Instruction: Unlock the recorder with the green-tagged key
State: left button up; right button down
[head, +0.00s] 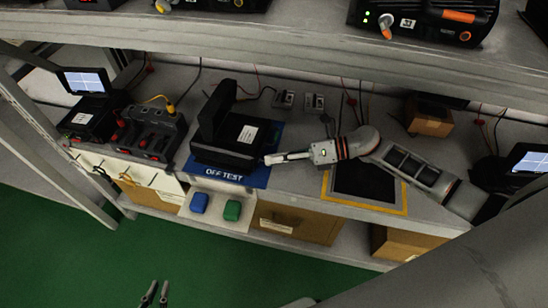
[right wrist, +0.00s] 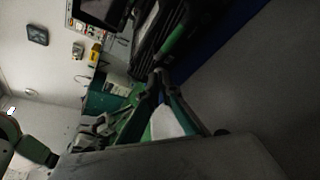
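A black case (head: 233,138) with a raised lid and a white label sits on the blue OFF TEST mat (head: 256,177); I take it to be the recorder. My right gripper (head: 268,160) reaches in from the right, its tip beside the case's front right. In the right wrist view its fingertips (right wrist: 160,76) come close together, and a dark green strip (right wrist: 176,38) shows just beyond them. I cannot tell whether it is held or is the key's tag. A green object (head: 232,210) lies below the mat. My left gripper (head: 156,292) is low over the floor, fingers apart and empty.
A blue object (head: 199,202) lies beside the green one. A black charger-like unit (head: 149,132) and a screen device (head: 84,82) stand left. A dark, yellow-edged mat (head: 365,182) lies under my right arm. The upper shelf (head: 290,45) overhangs the bench.

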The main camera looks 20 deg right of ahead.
pick_arm(q)
jog(key=shift+s+f, duration=0.2)
jog(key=shift+s, duration=0.05)
pick_arm(e)
jog(key=c, duration=2.3)
grip_release()
pick_arm(q)
jog(key=shift+s+f, duration=0.15)
pick_arm(e)
jog(key=shift+d, duration=0.1)
jog(key=shift+v, duration=3.9)
jog(key=shift+r, duration=0.1)
